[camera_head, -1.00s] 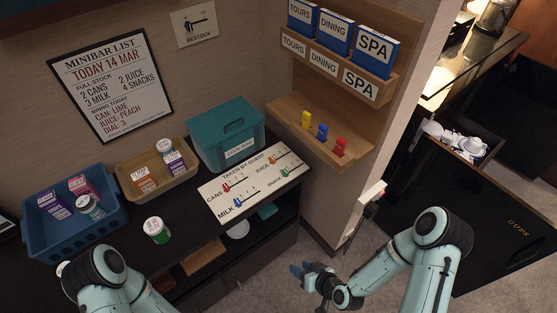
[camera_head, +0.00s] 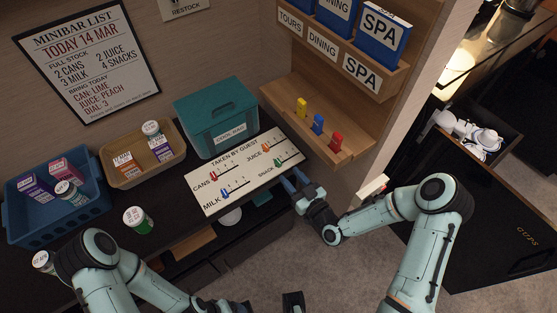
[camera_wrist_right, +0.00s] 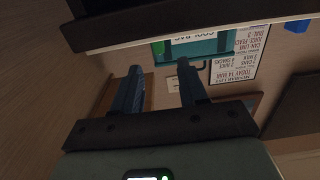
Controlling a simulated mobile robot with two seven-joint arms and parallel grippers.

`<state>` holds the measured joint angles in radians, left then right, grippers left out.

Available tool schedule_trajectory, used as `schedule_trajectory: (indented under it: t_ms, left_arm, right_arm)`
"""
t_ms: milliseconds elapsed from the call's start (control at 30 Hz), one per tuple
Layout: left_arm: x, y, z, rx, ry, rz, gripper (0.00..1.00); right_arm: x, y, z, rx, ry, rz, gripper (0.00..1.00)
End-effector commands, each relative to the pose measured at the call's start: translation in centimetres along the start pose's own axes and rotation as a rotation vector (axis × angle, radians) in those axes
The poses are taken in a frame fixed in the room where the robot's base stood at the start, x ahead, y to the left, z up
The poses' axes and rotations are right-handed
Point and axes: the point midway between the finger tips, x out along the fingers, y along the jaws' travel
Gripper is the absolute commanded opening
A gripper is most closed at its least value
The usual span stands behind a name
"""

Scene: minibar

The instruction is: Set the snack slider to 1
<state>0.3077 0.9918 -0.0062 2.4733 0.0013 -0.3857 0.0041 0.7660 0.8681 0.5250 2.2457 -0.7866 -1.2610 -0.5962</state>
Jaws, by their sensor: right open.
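The white "Taken by guest" slider board (camera_head: 232,189) lies on the dark counter. The snack slider has a green knob (camera_head: 279,161) near the board's right edge, on a short marked track. My right gripper (camera_head: 289,181) is just in front of the board's right end, close to the snack label. In the right wrist view its two fingers (camera_wrist_right: 158,82) are apart with nothing between them. Contact with the knob is not visible. Dark parts at the bottom edge of the head view seem to belong to my left gripper (camera_head: 293,302); its jaw state is unclear.
The cans (camera_head: 241,174), milk (camera_head: 225,194) and juice (camera_head: 266,147) sliders share the board. A teal box (camera_head: 215,115) stands behind it. A wooden rack (camera_head: 355,150) with yellow, blue and red pegs is to the right. A green-white can (camera_head: 138,220) stands left on the counter.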

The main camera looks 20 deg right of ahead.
Motion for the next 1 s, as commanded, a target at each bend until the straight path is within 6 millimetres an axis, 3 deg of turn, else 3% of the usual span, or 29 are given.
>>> schedule_trajectory:
  t_ms: [100, 333, 500, 800, 933, 1000]
  left_arm:
    - [-0.4, 0.2, 0.0, 0.001, 0.002, 0.001, 0.83]
    - [-0.8, 0.3, -0.1, 0.002, 0.003, 0.001, 0.83]
    - [-0.9, 0.4, -0.1, 0.002, 0.004, 0.001, 0.83]
    - [-0.9, 0.4, -0.1, 0.002, 0.004, 0.001, 0.83]
    - [-0.9, 0.4, -0.1, 0.002, 0.004, 0.001, 0.83]
    - [-0.9, 0.4, -0.1, 0.002, 0.004, 0.001, 0.83]
  right_arm:
    - [2.8, -0.1, -0.1, 0.001, 0.003, -0.001, 0.43]
    - [6.4, -0.1, -0.1, 0.001, 0.001, -0.001, 0.43]
    - [7.5, 0.0, 0.0, 0.002, -0.001, 0.0, 0.43]
    - [7.7, 0.0, 0.1, 0.002, -0.002, 0.0, 0.43]
    - [7.7, 0.0, 0.1, 0.001, -0.002, 0.0, 0.0]
    - [7.7, 0.0, 0.1, 0.001, -0.002, 0.0, 0.0]
